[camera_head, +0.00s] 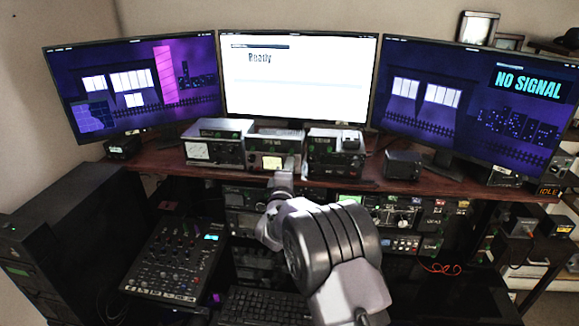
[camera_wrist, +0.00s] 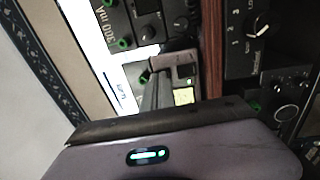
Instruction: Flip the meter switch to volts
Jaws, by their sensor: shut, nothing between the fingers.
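A small box with a lit yellow meter (camera_head: 272,162) sits in the middle of the shelf under the white screen. To its left is a wider box with a white-faced meter (camera_head: 198,151). My gripper (camera_head: 284,176) is shut and empty, in front of the middle box and partly covering it. In the wrist view the lit meter face (camera_wrist: 184,97) shows just beyond my gripper's fingers (camera_wrist: 155,92), with grey housing above it. I cannot make out the switch or its setting, or whether the fingers touch the box.
A stacked radio unit (camera_head: 335,152) stands close on the right of the middle box, and a small black box (camera_head: 403,165) is further right. Three monitors stand behind. Below the wooden shelf (camera_head: 160,161) are rack units (camera_head: 402,215), a mixer (camera_head: 172,258) and a keyboard (camera_head: 262,305).

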